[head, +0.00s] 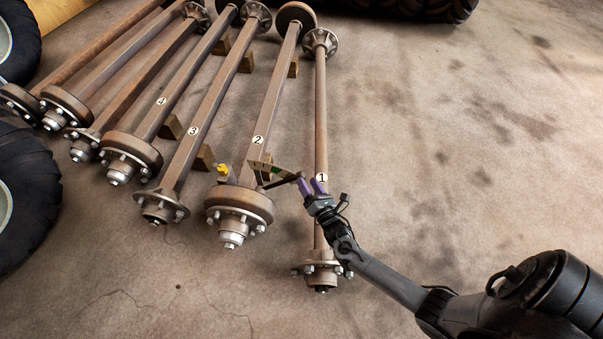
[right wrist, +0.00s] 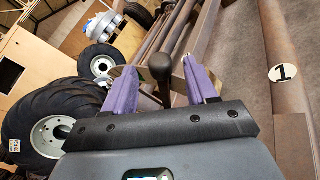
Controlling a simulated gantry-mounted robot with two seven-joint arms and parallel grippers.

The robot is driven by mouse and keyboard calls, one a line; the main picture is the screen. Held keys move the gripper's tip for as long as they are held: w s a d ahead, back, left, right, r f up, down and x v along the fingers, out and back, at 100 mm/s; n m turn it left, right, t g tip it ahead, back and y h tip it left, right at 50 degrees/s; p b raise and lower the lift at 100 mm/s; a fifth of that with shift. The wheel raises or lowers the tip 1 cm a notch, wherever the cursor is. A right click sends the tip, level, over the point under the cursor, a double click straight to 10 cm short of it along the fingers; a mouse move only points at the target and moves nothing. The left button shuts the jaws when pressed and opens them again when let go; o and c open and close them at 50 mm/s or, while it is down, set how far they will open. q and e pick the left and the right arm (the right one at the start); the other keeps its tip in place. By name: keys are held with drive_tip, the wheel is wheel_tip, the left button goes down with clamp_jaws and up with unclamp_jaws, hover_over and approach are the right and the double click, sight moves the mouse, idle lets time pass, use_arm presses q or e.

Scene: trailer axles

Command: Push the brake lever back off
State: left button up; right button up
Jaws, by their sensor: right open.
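The brake lever (head: 285,182) is a dark bar beside a small marked plate (head: 264,167) with a green patch, near the lower end of axle 2 (head: 258,139). In the right wrist view its dark rounded knob (right wrist: 160,66) shows between and a little beyond my purple fingertips. My right gripper (head: 312,187) is open, with its fingers at the lever's right end, over axle 1 (head: 320,110). The right wrist view shows the fingers (right wrist: 161,82) apart on either side of the knob; I cannot tell whether either touches it. My left gripper is not in view.
Axle 3 (head: 205,115), axle 4 (head: 178,83) and more axles lie to the left, with hubs toward me. A small yellow part (head: 222,169) sits left of the lever. Large tyres (head: 25,200) stand at the left edge. The concrete floor (head: 460,130) is clear at right.

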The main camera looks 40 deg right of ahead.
sight(305, 177)
drive_tip(key=b+x, duration=0.2)
drive_tip(key=x, duration=0.2)
drive_tip(key=shift+w+d, duration=0.1)
drive_tip(key=shift+w, duration=0.2)
drive_tip(key=shift+w+b, duration=0.3)
drive_tip(key=shift+w, duration=0.3)
drive_tip(key=shift+w+d, duration=0.2)
clamp_jaws()
